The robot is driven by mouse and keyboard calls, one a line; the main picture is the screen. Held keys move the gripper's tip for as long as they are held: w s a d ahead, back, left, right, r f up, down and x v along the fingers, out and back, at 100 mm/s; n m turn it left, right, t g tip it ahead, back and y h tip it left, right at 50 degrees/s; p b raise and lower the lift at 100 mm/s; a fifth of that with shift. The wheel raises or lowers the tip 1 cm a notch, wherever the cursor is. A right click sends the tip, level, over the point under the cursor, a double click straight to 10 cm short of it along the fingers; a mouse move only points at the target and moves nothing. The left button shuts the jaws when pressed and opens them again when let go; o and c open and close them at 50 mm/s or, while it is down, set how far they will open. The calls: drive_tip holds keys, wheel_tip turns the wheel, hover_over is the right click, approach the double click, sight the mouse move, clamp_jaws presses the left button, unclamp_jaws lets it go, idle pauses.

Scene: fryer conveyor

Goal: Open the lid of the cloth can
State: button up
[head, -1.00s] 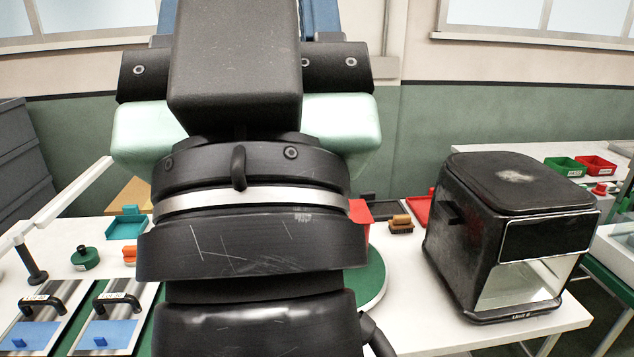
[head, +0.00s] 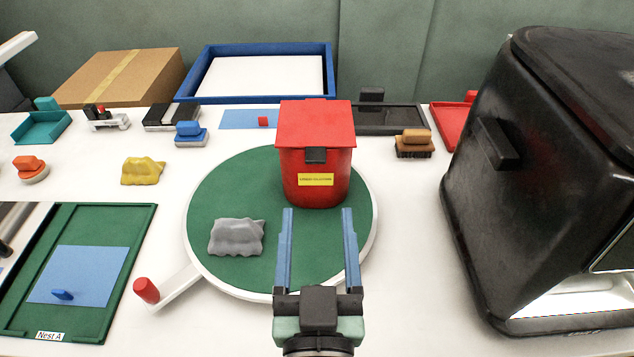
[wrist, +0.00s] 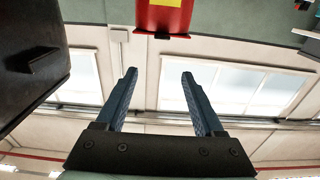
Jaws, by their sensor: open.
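The cloth can (head: 314,187) is a red round can with a yellow label, standing upright on a green round turntable (head: 215,188). Its square red lid (head: 315,124) lies shut on top, with a black tab (head: 316,156) on the front edge. My gripper (head: 318,212) is open and empty, its two blue fingers pointing at the lower front of the can, in front of it and below the tab. In the wrist view the fingers (wrist: 158,75) are spread apart, and the can (wrist: 163,15) shows at the top edge, beyond the fingertips.
A crumpled grey cloth (head: 237,237) lies on the turntable, left of my gripper. The turntable has a red-knobbed handle (head: 147,290). A large black fryer-like unit (head: 540,150) stands close on the right. A yellow cloth (head: 143,171) and several brushes lie on the white table.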

sight(316, 162)
drive_tip(key=w, duration=0.4)
drive_tip(key=w+f, duration=0.1)
drive_tip(key=w, duration=0.3)
drive_tip(key=w+f+b, duration=0.1)
drive_tip(key=w, duration=0.3)
drive_tip(key=shift+a, duration=0.1)
clamp_jaws()
idle(0.4)
idle(1.1)
